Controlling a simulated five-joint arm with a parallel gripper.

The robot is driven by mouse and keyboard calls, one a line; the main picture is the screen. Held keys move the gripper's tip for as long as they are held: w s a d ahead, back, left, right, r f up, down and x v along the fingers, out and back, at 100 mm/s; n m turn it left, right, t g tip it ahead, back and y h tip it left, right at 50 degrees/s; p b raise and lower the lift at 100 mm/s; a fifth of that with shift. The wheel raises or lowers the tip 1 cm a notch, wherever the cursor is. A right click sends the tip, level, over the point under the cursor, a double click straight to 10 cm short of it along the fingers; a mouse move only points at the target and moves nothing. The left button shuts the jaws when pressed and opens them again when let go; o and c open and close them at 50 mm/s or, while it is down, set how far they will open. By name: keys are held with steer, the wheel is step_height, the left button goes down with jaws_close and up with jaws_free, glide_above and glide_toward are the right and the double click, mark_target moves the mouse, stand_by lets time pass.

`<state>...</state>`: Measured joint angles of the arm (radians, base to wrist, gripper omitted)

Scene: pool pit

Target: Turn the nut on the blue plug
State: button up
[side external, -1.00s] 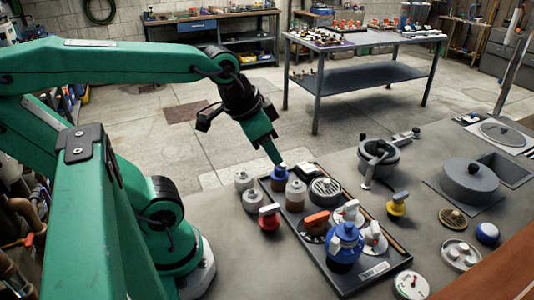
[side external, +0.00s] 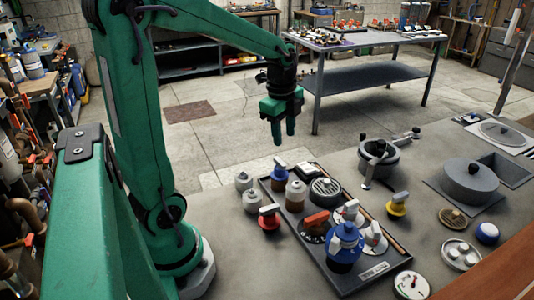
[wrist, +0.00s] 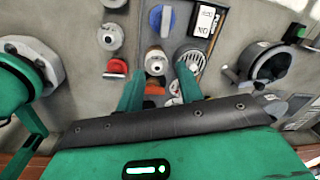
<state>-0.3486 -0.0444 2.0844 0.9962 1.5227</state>
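A large blue plug-like piece (side external: 344,243) with a knobbed blue top stands upright at the near end of the dark tray (side external: 361,271). A smaller dark-blue piece (side external: 279,178) stands at the tray's far left corner; its blue top with a pale bar shows in the wrist view (wrist: 155,18). I cannot tell for certain which is the task's plug. My gripper (side external: 284,138) hangs in the air above and behind the tray's far end, fingers down. In the wrist view its fingers (wrist: 159,92) are apart with nothing held. The large blue piece is not visible there.
The tray also holds a grey round piece (side external: 295,195), a grate (side external: 325,190), and a red-orange handle (side external: 316,218). A red knob (side external: 269,217) and grey knobs stand left; a yellow knob (side external: 396,205) and a pot (side external: 380,157) stand right.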

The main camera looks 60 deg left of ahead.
mark_target(280, 161)
steer(key=a+f+m, duration=0.1)
steer(key=w+a+f+m, duration=0.1)
steer(key=a, duration=0.1)
steer(key=a+f+m+g, duration=0.1)
steer(key=shift+w+a+f+m, duration=0.25)
steer(key=shift+w+a+m, duration=0.05)
steer(key=shift+w+m, duration=0.1)
steer(key=shift+f, duration=0.15)
steer(key=shift+f, duration=3.75)
jaws_close()
